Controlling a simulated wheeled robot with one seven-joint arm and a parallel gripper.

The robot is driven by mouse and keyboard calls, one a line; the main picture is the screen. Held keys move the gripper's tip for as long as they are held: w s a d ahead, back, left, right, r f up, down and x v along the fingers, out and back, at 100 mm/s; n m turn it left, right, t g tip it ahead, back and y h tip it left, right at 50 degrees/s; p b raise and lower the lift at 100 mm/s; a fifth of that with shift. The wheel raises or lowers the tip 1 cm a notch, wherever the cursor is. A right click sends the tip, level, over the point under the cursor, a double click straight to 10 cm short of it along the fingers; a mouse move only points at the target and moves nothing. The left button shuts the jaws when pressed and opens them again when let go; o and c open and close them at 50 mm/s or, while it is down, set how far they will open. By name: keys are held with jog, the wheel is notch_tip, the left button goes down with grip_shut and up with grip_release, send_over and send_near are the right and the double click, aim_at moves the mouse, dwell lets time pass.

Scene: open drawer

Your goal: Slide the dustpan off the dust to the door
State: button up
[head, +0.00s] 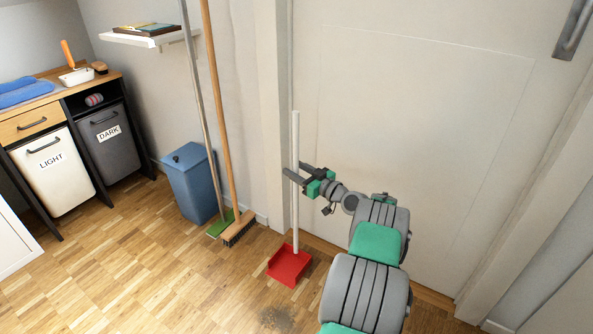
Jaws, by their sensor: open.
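A red dustpan (289,267) stands on the wooden floor near the door (420,130), with its long white handle (296,150) upright. A dark patch of dust (276,318) lies on the floor in front of the dustpan, apart from it in this view. My gripper (293,176) is open, with its fingers at the handle about mid-height. I cannot tell whether the fingers touch the handle. My arm reaches in from the lower right and covers part of the floor right of the dustpan.
A broom with a wooden handle (220,120) and a green-headed one (219,224) lean against the wall. A blue bin (192,185) stands beside them. Laundry bins marked LIGHT (52,180) and DARK are at the left. A shelf (150,38) hangs above. Floor between is clear.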

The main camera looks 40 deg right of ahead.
jog(key=s+d+p, duration=0.1)
jog(key=s+p, duration=0.1)
jog(key=s, duration=0.5)
jog(key=shift+s+p, duration=0.4)
jog(key=shift+d, duration=0.15)
